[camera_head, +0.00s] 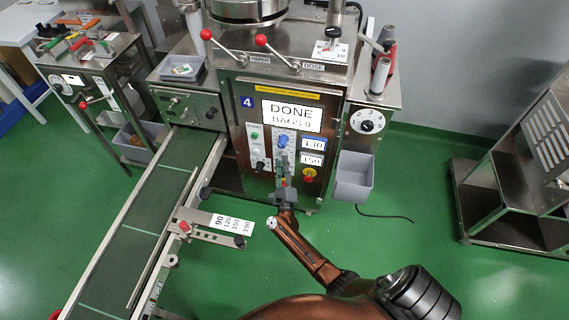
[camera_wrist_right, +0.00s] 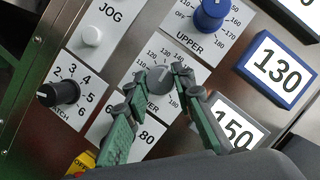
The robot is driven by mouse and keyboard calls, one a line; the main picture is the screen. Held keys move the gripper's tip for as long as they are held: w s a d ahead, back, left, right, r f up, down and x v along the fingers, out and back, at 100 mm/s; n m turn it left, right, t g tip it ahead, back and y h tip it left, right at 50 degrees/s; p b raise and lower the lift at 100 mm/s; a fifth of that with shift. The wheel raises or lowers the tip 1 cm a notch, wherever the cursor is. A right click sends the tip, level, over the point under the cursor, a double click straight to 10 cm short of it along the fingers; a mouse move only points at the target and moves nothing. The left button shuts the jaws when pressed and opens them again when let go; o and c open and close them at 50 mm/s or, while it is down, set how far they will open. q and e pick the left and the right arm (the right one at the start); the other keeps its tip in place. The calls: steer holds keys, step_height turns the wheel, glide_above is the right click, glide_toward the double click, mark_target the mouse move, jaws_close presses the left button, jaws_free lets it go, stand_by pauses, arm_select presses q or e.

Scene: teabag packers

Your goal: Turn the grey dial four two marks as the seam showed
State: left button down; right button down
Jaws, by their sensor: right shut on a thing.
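The grey dial (camera_wrist_right: 159,76) shows in the right wrist view, on a white plate marked LOWER with a printed scale from about 110 to 180. My right gripper (camera_head: 283,168) reaches up to the front panel of machine 4 (camera_head: 247,101). In the wrist view its two green-padded fingers (camera_wrist_right: 160,88) stand on either side of the grey dial, shut on it. The fingers cover part of the scale and the lettering. In the head view the gripper hides the dial. A grey-framed display (camera_wrist_right: 234,123) beside it reads 150. My left gripper is out of view.
A black dial (camera_wrist_right: 59,93) and a JOG button (camera_wrist_right: 92,36) are left. A conveyor (camera_head: 150,215) runs at left; a grey bin (camera_head: 354,177) hangs at right.

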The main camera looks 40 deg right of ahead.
arm_select(q)
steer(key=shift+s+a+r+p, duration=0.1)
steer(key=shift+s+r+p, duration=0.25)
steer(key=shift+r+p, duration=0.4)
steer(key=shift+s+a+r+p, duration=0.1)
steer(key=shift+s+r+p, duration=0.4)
steer(key=shift+p, duration=0.45)
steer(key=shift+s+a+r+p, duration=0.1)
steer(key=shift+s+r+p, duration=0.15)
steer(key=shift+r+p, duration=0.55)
arm_select(e)
steer(key=shift+r+n+g+y, duration=0.15)
steer(key=shift+n+y, duration=0.35)
steer(key=shift+n, duration=0.85)
steer(key=shift+f+n+g+y, duration=0.15)
steer(key=shift+n+y, duration=0.35)
steer(key=shift+n, duration=0.85)
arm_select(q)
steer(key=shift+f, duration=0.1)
arm_select(e)
steer(key=c, duration=1.7)
jaws_free()
steer(key=shift+r, duration=0.1)
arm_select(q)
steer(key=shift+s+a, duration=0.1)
arm_select(e)
steer(key=shift+o, duration=0.2)
steer(key=v, duration=1.2)
